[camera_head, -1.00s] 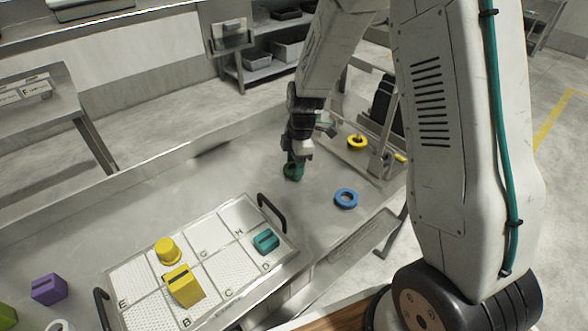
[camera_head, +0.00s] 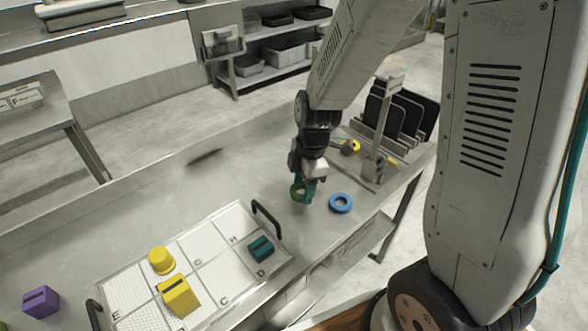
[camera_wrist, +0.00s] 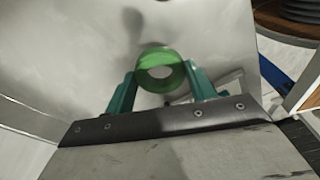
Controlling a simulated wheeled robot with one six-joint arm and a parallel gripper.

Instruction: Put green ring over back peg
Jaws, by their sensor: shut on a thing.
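The green ring (camera_head: 297,193) is between the teal fingers of my gripper (camera_head: 304,190), over the metal table. In the wrist view the green ring (camera_wrist: 160,70) sits between the two fingertips of my gripper (camera_wrist: 160,88), its hole facing the camera. My gripper is shut on it. How high the ring is above the table I cannot tell. The back peg cannot be made out; the area at the rack behind my gripper is partly hidden by my wrist.
A blue ring (camera_head: 341,204) lies just right of my gripper. A yellow ring (camera_head: 350,147) is behind, near the rack (camera_head: 376,160) with black plates (camera_head: 402,115). A lettered tray (camera_head: 205,243) with yellow and teal pieces is front left. A purple block (camera_head: 40,301) is far left.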

